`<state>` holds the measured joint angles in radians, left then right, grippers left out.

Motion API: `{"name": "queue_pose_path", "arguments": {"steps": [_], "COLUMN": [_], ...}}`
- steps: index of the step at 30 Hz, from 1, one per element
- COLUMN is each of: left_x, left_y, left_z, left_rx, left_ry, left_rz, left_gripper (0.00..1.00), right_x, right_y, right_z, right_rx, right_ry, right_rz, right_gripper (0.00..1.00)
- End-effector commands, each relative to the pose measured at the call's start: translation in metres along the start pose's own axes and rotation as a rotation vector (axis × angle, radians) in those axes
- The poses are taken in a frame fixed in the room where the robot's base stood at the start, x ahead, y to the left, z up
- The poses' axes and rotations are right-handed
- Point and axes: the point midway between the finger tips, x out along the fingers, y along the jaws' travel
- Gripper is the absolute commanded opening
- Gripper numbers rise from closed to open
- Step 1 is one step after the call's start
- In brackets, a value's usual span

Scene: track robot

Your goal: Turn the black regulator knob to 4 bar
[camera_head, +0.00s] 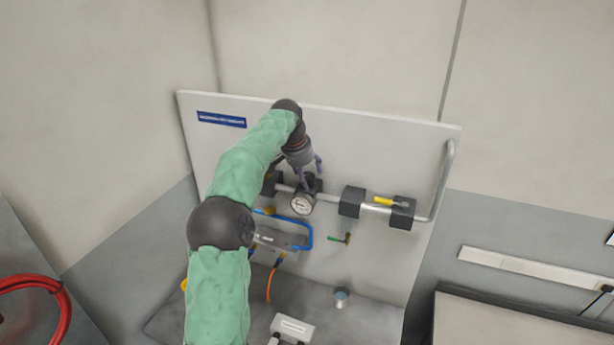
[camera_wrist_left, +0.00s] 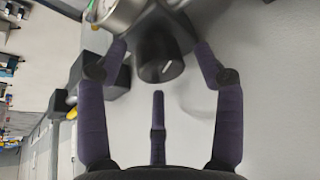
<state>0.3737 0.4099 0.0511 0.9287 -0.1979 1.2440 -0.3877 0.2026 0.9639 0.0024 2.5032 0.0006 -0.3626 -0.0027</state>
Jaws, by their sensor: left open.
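The black regulator knob (camera_wrist_left: 158,58) shows in the left wrist view, with a small white mark on its end face. In the head view the regulator (camera_head: 313,184) is a dark block on the pipe, partly hidden by my gripper. The round white pressure gauge (camera_head: 302,204) sits just below it; its reading is too small to tell. The gauge (camera_wrist_left: 117,10) is cut off at the top of the wrist view. My left gripper (camera_head: 312,170) is open, its purple-grey fingers (camera_wrist_left: 160,62) spread around the knob's end. Contact cannot be told.
A bent pipe (camera_head: 446,180) stands at the right edge. A red hose coil (camera_head: 62,310) lies at left.

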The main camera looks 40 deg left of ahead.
Motion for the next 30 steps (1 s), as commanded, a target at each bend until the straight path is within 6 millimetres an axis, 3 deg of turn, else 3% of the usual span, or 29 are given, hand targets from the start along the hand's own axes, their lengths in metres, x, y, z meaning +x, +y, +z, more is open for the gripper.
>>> {"name": "queue_pose_path", "arguments": {"steps": [12, 13, 18, 30], "left_x": [0.0098, 0.0098, 0.0094, 0.0062], "left_y": [0.0000, 0.0000, -0.0002, -0.0020], "left_z": [0.0003, 0.0003, 0.0000, -0.0019], "left_rx": [-0.001, 0.000, 0.000, 0.033], "left_ry": [0.000, 0.000, 0.001, 0.007], "left_rz": [0.000, 0.000, 0.000, 0.011], "left_gripper": [0.68, 0.65, 0.17, 0.15], "right_x": [-0.0004, -0.0004, -0.0003, -0.0071], "right_y": [-0.0001, -0.0001, -0.0001, -0.0025], "right_z": [0.0000, 0.0000, 0.0001, 0.0003], "right_rx": [0.000, 0.000, 0.000, 0.000], "right_ry": [0.000, 0.000, 0.000, 0.000], "right_rz": [0.000, 0.000, 0.000, 0.000], "right_gripper": [0.30, 0.30, 0.30, 0.30]}}
